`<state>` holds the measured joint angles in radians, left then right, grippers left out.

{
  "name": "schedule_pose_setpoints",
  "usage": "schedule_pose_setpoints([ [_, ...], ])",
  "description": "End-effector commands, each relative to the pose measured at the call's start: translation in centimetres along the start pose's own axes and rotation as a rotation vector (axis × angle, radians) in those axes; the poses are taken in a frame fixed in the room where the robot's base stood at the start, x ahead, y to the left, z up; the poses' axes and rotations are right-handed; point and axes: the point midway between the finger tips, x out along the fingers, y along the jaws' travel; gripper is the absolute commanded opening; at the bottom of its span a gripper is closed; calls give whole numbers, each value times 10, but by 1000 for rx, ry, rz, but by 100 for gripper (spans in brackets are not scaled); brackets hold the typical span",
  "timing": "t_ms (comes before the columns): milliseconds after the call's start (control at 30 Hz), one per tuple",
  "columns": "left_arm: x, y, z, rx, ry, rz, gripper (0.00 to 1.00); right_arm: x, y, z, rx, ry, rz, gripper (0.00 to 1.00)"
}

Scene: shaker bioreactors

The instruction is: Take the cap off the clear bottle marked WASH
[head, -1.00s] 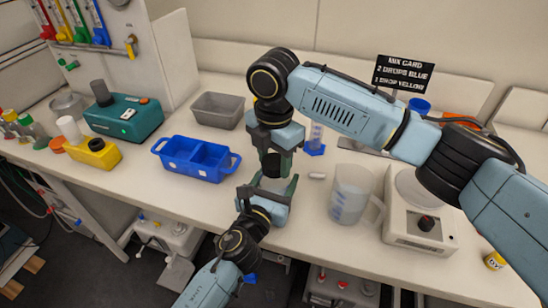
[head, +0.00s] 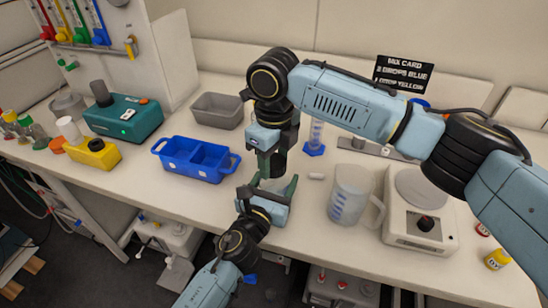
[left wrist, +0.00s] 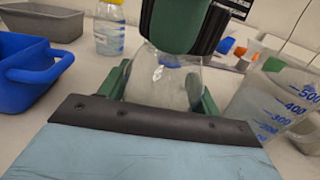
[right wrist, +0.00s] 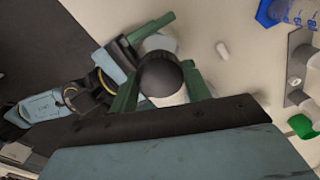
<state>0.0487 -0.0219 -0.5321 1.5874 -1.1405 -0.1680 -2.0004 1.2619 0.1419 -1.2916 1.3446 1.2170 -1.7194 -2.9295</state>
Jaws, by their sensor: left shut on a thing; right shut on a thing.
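The clear bottle (left wrist: 168,78) stands between the green fingers of my left gripper (head: 270,188), which is shut on it. In the head view the bottle is mostly hidden by the grippers. My right gripper (head: 274,164) is directly above it, pointing down. It is shut on the black cap (right wrist: 160,76), which shows between its green fingers in the right wrist view. The bottle's pale body (right wrist: 160,43) shows just beyond the cap there. I cannot tell whether cap and neck still touch. The WASH marking is not readable.
A blue two-part bin (head: 196,159) is to the left, with a grey tray (head: 217,110) behind it. A small white bar (head: 317,176) lies near the bottle. The table's front edge is close.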

Motion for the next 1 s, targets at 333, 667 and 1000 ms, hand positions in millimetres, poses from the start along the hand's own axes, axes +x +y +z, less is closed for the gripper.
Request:
schedule_pose_setpoints([
  [333,0,0,-1,0,1,0,0,0,0,0,-13,-1,-1,51],
  [667,0,0,0,0,1,0,0,0,0,0,-12,0,0,69],
  [1000,0,0,0,0,1,0,0,-25,0,0,-12,-3,-1,69],
])
